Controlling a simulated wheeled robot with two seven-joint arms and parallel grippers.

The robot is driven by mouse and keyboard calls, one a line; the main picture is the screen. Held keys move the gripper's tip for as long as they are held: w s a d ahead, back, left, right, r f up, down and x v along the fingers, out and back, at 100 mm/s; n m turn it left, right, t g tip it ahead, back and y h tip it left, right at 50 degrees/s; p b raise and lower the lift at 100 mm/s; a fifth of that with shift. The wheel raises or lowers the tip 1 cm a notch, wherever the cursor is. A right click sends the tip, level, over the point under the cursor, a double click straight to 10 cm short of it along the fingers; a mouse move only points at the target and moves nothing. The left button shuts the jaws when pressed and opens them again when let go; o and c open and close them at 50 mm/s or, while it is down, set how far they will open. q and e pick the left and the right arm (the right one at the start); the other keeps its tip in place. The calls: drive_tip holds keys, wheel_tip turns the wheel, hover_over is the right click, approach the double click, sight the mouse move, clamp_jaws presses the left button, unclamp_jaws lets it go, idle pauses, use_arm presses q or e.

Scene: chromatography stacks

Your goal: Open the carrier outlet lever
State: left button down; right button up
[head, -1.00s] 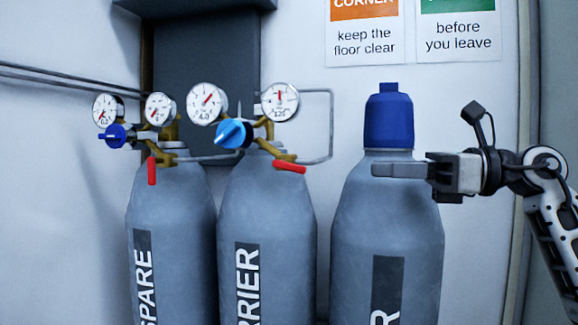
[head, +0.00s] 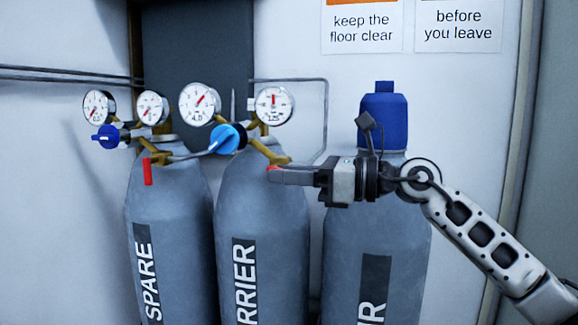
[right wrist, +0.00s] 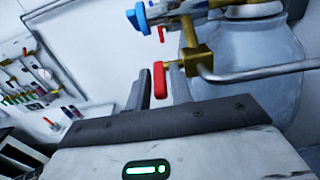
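The carrier outlet lever is red. Only a small red end (head: 273,168) shows in the head view, at the brass outlet of the middle cylinder (head: 262,215), marked "RRIER". My right gripper (head: 276,175) is at it and covers most of it. In the right wrist view the red lever (right wrist: 160,79) stands between the two finger tips (right wrist: 162,88), close to the right finger. The fingers are apart, so the gripper looks open around it. Whether a finger touches the lever I cannot tell. My left gripper is not in view.
The spare cylinder (head: 168,215) stands at left with its own red lever (head: 147,172) hanging down. A blue-capped cylinder (head: 383,120) stands at right, behind my right arm. Gauges (head: 199,103), a blue knob (head: 228,138) and a thin pipe (head: 325,120) are close above the lever.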

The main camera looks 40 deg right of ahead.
clamp_jaws()
drive_tip(key=shift+r+g+h+p, duration=0.3)
drive_tip(key=shift+r+g+p, duration=0.15)
drive_tip(key=shift+p, duration=0.6)
drive_tip(key=shift+r+g+h+p, duration=0.15)
drive_tip(key=shift+g+h+p, duration=0.15)
drive_tip(key=shift+p, duration=0.6)
drive_tip(key=shift+f+g+h, duration=0.25)
drive_tip(key=shift+h, duration=0.05)
unclamp_jaws()
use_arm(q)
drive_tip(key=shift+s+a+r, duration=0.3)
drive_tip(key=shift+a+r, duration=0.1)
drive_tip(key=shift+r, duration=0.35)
